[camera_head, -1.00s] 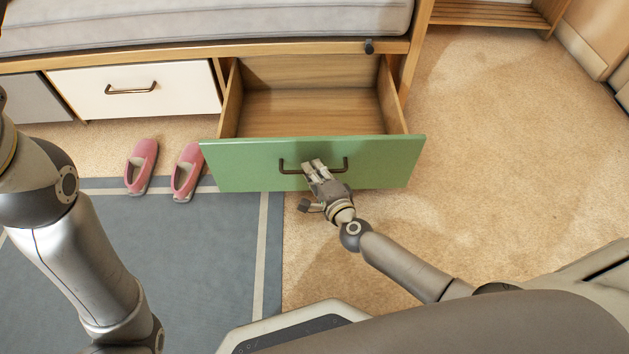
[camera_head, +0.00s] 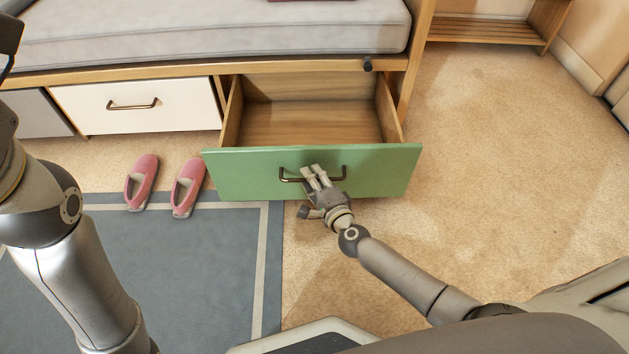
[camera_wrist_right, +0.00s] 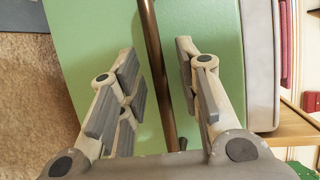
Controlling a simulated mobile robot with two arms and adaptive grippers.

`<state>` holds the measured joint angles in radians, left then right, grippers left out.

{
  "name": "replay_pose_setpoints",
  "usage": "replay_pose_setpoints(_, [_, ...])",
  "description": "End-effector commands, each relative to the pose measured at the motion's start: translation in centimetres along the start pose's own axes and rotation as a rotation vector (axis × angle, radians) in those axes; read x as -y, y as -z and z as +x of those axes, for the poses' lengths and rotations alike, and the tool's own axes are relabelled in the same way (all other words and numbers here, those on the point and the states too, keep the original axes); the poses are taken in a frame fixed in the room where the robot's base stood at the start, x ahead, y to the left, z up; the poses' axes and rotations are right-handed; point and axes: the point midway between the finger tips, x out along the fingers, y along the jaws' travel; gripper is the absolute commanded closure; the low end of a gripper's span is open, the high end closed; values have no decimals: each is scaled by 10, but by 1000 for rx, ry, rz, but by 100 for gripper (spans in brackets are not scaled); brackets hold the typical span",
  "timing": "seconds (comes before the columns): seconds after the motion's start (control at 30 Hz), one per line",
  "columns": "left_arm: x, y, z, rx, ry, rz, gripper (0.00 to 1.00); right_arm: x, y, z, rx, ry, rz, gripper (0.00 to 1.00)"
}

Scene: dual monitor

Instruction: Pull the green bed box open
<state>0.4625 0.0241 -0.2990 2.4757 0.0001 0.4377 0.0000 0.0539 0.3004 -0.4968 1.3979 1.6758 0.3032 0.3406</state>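The green bed box (camera_head: 230,176) is a drawer under the bed. It stands well out from the frame, and its empty wooden inside (camera_head: 310,122) shows from above. A dark bronze bar handle (camera_head: 343,174) is on its front. My right gripper (camera_head: 313,172) is at the handle's middle. In the right wrist view its two fingers (camera_wrist_right: 158,72) are apart on either side of the handle bar (camera_wrist_right: 152,35), with visible gaps to it. The green front (camera_wrist_right: 85,30) fills much of that view. My left arm is at the left edge of the head view; its gripper is out of sight.
A closed white drawer (camera_head: 180,104) is left of the green box. Pink slippers (camera_head: 141,182) lie on the floor by a grey-blue rug (camera_head: 160,262). The grey mattress (camera_head: 220,32) is above. Beige carpet (camera_head: 500,180) is clear on the right.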

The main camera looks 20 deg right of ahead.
Motion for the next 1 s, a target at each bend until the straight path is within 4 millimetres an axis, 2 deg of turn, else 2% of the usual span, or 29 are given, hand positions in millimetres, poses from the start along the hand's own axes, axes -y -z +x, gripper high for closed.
replay_pose_setpoints(0.13, [0,0,0,-1,2,-1,100,-1,0,-7,0,-1,1,68])
replay_pose_setpoints(0.23, [0,0,0,0,2,-1,100,-1,1,-20,0,-2,0,68])
replay_pose_setpoints(0.5, [0,0,0,1,2,-1,100,-1,1,-72,-1,-2,-1,68])
replay_pose_setpoints(0.7, [0,0,0,1,2,-1,100,-1,0,-103,1,-2,0,68])
replay_pose_setpoints(0.83, [0,0,0,1,1,-1,100,-1,0,-115,0,-1,1,68])
replay_pose_setpoints(1.0, [0,0,0,1,2,-1,100,0,0,-120,-1,0,1,68])
